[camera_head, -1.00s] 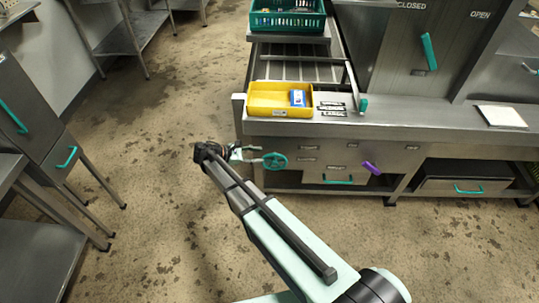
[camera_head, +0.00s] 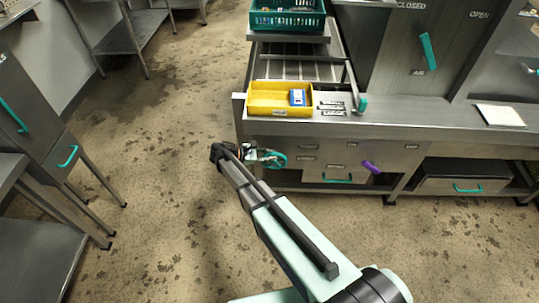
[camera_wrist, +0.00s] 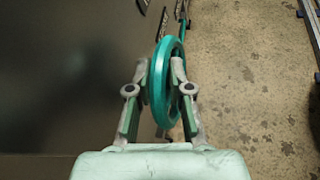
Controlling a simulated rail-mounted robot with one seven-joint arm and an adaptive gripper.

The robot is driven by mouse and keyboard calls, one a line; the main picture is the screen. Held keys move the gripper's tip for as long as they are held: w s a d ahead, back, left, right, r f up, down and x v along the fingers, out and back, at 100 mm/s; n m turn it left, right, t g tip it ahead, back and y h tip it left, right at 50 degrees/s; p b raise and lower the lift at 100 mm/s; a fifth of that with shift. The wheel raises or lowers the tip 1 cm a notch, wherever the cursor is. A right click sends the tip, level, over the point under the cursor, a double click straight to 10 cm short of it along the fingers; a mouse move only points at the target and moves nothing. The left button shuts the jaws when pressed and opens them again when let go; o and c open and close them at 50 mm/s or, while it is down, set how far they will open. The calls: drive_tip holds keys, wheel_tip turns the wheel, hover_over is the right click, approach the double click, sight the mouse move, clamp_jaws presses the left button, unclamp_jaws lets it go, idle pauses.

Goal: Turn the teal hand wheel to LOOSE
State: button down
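The teal hand wheel (camera_head: 274,159) sits on the front panel of the steel counter, at its left end, partly covered by my gripper in the head view. In the wrist view the wheel (camera_wrist: 165,82) is seen edge-on, with its rim between my two fingers. My gripper (camera_wrist: 162,75) has one finger on each side of the rim. The left finger lies close to the rim and the right finger overlaps it; I cannot tell whether both press on it. In the head view my gripper (camera_head: 262,155) is at the wheel. The panel labels are too small to read.
A purple lever (camera_head: 370,167) and a teal drawer handle (camera_head: 338,180) are to the right of the wheel. A yellow tray (camera_head: 265,97) with a blue item stands on the counter above. The floor to the left is clear.

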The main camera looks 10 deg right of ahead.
drive_tip(key=shift+w, duration=0.2)
drive_tip(key=shift+w+a+f+n+h+p, duration=0.2)
drive_tip(key=shift+a+n+h+p, duration=0.15)
drive_tip(key=shift+h, duration=0.55)
drive_tip(key=shift+a+h, duration=0.2)
drive_tip(key=shift+h, duration=0.5)
drive_tip(key=c, duration=1.1)
unclamp_jaws()
drive_tip(key=shift+c, duration=0.2)
drive_tip(key=shift+s, duration=0.1)
drive_tip(key=shift+a+f, duration=0.1)
